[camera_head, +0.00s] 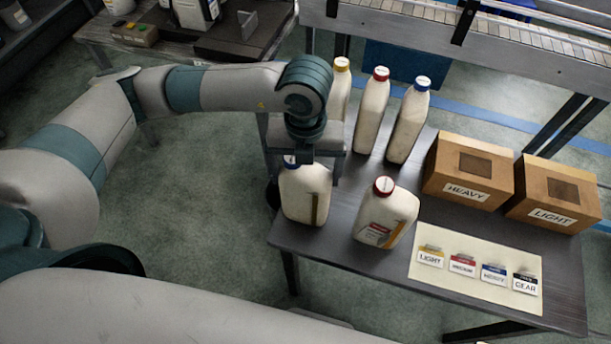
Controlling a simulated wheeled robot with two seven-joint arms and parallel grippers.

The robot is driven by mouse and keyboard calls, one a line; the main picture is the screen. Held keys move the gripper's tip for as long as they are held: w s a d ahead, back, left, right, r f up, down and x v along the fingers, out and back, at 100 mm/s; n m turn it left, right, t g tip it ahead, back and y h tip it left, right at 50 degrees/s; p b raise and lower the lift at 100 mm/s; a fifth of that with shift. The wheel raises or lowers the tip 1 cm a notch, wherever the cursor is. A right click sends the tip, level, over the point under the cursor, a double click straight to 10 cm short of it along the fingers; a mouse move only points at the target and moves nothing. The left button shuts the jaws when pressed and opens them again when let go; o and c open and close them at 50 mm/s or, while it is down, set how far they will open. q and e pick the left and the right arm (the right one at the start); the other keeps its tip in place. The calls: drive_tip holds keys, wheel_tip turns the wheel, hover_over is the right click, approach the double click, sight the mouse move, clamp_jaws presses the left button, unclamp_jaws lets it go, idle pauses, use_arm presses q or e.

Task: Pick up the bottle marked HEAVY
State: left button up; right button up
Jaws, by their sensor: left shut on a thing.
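My left gripper (310,172) comes down from above onto a cream bottle (304,200) at the table's near left corner. The gripper is shut on this bottle. A bit of its blue cap (290,161) shows beside the gripper; the rest of the top is hidden. I cannot tell whether its base touches the table. On the label sheet (425,281), the HEAVY tag (494,274) has a blue band. Another blue-capped bottle (409,122) stands at the back of the table. My right gripper is not in view.
A red-capped bottle (386,215) stands close to the right of the held one. Behind stand a yellow-capped bottle (340,92) and a red-capped bottle (371,112). Boxes marked HEAVY (464,189) and LIGHT (548,215) sit at right. A conveyor (480,40) runs behind the dark table (330,245).

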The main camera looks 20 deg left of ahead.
sight(307, 167)
use_arm(q)
drive_tip(key=shift+r+b, duration=0.65)
drive_tip(key=shift+r, duration=0.9)
drive_tip(key=shift+d+r, duration=0.15)
drive_tip(key=shift+r, duration=0.2)
drive_tip(key=s+d+r+b, duration=0.3)
drive_tip(key=s+d+r, duration=0.3)
drive_tip(key=s, duration=0.3)
drive_tip(key=shift+d+r, duration=0.4)
drive_tip(key=shift+d, duration=0.1)
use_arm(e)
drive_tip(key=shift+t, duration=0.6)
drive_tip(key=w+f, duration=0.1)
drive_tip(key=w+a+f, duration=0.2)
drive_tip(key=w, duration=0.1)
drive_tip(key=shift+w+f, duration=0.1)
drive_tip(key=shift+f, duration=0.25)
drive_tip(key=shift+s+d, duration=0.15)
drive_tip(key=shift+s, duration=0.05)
